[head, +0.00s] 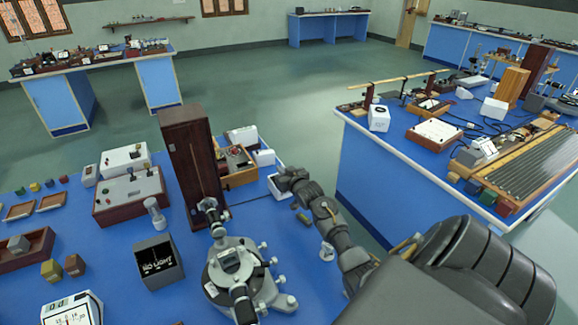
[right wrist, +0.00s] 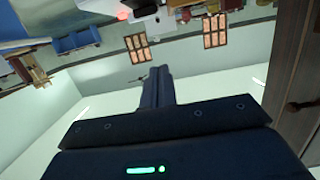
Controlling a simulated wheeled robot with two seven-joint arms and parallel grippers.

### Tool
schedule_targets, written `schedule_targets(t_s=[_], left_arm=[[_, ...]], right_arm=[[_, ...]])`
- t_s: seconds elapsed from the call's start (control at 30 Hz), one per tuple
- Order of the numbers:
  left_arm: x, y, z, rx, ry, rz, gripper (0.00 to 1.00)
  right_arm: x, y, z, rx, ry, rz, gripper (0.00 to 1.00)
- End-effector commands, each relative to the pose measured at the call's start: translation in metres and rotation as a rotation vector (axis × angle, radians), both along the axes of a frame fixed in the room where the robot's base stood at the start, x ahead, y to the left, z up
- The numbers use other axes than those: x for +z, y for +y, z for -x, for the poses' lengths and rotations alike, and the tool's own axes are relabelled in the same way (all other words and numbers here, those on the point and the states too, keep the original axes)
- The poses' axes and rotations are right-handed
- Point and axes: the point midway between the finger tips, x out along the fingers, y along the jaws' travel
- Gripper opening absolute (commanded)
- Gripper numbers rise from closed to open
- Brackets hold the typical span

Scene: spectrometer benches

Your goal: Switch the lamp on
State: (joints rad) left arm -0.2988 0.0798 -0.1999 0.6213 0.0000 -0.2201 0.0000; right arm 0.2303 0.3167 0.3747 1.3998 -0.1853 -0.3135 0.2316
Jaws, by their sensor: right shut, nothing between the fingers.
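The lamp is likely the tall dark wooden housing (head: 190,165) standing upright on the near blue bench, behind the spectrometer (head: 238,275). A low wooden box with a dark panel and a small red part (head: 236,160) is just right of it. My right gripper (head: 283,180) is shut and empty, just right of the housing and beside a white box (head: 272,187). I cannot tell whether it touches that box. In the right wrist view the shut fingers (right wrist: 158,85) show below a small red spot (right wrist: 146,12). No lamp switch can be made out. My left gripper is out of view.
Another blue bench (head: 390,180) with apparatus is at right. Open green floor lies between the benches.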

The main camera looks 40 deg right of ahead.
Motion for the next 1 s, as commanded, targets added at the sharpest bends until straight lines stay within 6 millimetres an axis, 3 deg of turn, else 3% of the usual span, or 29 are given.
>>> schedule_targets(t_s=[0.2,0.4,1.0], left_arm=[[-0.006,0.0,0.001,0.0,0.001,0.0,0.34],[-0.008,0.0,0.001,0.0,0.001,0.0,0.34],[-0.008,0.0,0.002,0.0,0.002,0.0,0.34]], right_arm=[[0.012,0.01,0.033,0.0,0.0,0.002,0.0],[0.019,0.015,0.048,0.0,0.0,0.0,0.0],[0.021,0.016,0.051,0.0,0.001,0.0,0.0]])
